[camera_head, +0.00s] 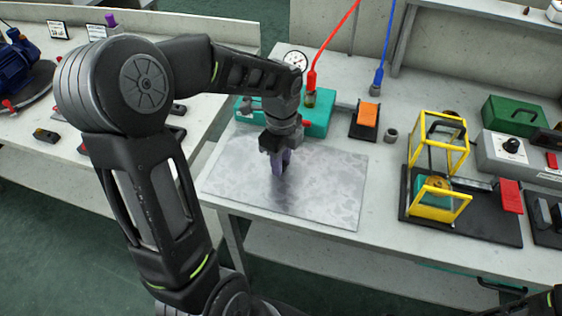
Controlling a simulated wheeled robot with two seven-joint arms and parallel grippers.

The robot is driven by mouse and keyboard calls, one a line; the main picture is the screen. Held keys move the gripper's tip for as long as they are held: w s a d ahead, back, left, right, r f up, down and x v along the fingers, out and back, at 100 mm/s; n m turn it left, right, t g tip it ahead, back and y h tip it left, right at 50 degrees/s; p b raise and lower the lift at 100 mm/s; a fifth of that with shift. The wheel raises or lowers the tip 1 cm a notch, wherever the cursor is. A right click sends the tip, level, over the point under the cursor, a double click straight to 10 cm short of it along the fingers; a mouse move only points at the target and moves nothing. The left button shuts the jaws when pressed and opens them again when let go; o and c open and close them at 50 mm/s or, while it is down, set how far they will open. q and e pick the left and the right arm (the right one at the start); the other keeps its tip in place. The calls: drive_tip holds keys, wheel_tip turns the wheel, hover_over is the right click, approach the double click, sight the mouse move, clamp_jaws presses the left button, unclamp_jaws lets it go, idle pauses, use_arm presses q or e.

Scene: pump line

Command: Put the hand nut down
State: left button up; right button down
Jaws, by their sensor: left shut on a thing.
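My left gripper (281,171) points down over the grey mottled mat (333,190) on the bench. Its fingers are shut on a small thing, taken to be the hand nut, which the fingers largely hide. I cannot tell whether the fingertips or the held thing touch the mat; a dark reflection or shadow lies just below them.
Yellow frames (438,135) stand farther right. The mat's right part is clear.

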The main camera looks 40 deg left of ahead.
use_arm(q)
drive_tip(key=shift+f, duration=0.25)
drive_tip(key=shift+f, duration=0.15)
drive_tip(key=o, duration=1)
wheel_tip(320, 180, up, 12)
drive_tip(key=shift+r, duration=0.25)
idle(0.3)
